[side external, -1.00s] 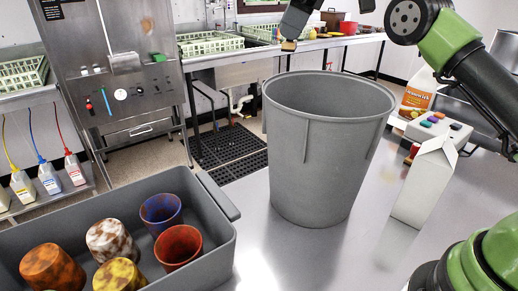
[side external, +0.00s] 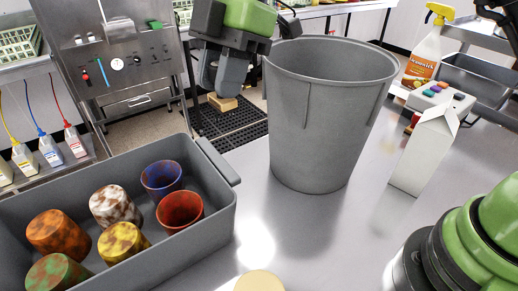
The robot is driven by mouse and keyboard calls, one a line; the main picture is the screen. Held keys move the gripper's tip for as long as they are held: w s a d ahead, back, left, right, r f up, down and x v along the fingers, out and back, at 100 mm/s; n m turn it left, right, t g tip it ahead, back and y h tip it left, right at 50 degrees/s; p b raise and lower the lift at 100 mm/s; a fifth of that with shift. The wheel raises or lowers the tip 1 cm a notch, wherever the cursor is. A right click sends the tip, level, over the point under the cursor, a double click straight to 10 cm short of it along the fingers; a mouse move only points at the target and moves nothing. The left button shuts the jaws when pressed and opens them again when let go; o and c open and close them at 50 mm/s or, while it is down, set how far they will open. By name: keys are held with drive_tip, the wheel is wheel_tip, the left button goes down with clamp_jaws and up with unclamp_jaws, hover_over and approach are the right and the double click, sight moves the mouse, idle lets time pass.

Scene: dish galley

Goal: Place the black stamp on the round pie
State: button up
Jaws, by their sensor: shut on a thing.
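My gripper (side external: 223,88) is at the upper middle of the side external view, pointing down, left of the grey bin. It is shut on the black stamp (side external: 222,103). Only the stamp's tan, block-like lower part shows clearly below the fingers; its dark part cannot be told from the dark fingers. The stamp is in the air. The round pie (side external: 259,282) is a pale disc at the bottom edge of the view, partly cut off by the frame. The stamp is apart from it, higher up in the picture.
A tall grey bin (side external: 330,120) stands just right of my gripper. A grey tub (side external: 215,222) with several mottled cups is at lower left. A white carton (side external: 422,150), a spray bottle (side external: 424,60) and a button box (side external: 440,98) stand at right. The tabletop between tub and bin is clear.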

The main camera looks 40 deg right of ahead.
drive_tip(key=s+a+f+n+g, duration=0.1)
drive_tip(key=s+a+f+n, duration=0.35)
drive_tip(key=s, duration=0.25)
drive_tip(key=n+g+h, duration=0.2)
drive_tip(key=n, duration=0.2)
hover_over(259, 284)
drive_tip(key=a, duration=0.1)
wheel_tip(259, 284, down, 6)
drive_tip(key=x, duration=0.3)
drive_tip(key=d+x, duration=0.1)
drive_tip(key=x, duration=0.1)
drive_tip(key=shift+w+f, duration=0.15)
drive_tip(key=shift+f, duration=2.65)
drive_tip(key=shift+f, duration=0.15)
drive_tip(key=o, duration=0.9)
drive_tip(key=v, duration=1.2)
drive_tip(key=shift+r, duration=0.2)
drive_tip(key=shift+d, duration=0.15)
